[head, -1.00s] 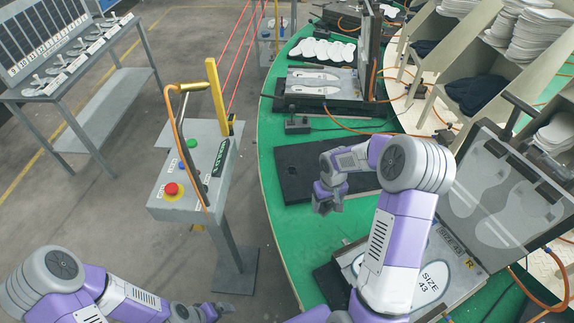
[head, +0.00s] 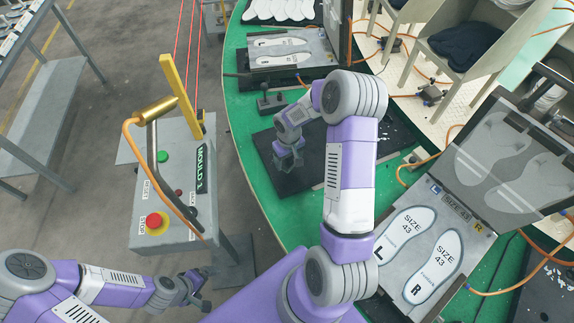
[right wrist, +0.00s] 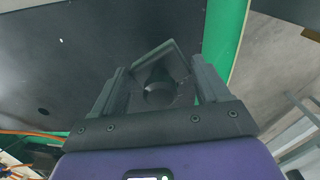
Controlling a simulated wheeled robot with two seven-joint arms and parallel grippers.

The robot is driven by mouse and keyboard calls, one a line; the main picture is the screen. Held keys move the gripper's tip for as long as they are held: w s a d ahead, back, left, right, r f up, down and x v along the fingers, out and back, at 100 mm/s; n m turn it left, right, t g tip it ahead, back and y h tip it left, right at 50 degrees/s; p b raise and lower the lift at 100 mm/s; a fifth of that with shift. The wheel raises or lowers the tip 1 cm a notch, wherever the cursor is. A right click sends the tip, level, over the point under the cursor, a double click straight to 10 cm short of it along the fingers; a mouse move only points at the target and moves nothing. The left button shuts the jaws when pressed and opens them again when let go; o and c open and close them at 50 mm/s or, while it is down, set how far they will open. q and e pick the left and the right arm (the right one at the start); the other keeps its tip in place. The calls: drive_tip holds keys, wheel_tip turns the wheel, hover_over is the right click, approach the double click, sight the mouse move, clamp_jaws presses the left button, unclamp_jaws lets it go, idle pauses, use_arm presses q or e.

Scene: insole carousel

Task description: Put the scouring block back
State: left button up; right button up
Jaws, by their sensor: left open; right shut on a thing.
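My right gripper (head: 287,162) is over the left part of a black board (head: 345,180) on the green carousel top. In the right wrist view its fingers (right wrist: 155,92) are shut on a dark grey block (right wrist: 165,62), which I take to be the scouring block. The block looks tilted between the fingers. In the head view the gripper mostly hides the block, and I cannot tell whether it touches the board. My left gripper (head: 194,287) is open and empty, low at the left, beyond the carousel's edge.
An open mould (head: 470,215) with two size 43 insoles stands at the right. A control stand (head: 180,185) with red and green buttons and a yellow post is at the left. A small black box (head: 270,101) sits behind the board. Orange hoses lie around the moulds.

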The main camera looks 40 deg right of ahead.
sight(288, 165)
wheel_tip(288, 165, down, 4)
drive_tip(key=shift+r, duration=0.1)
drive_tip(key=shift+w+f, duration=0.15)
drive_tip(key=shift+f, duration=0.25)
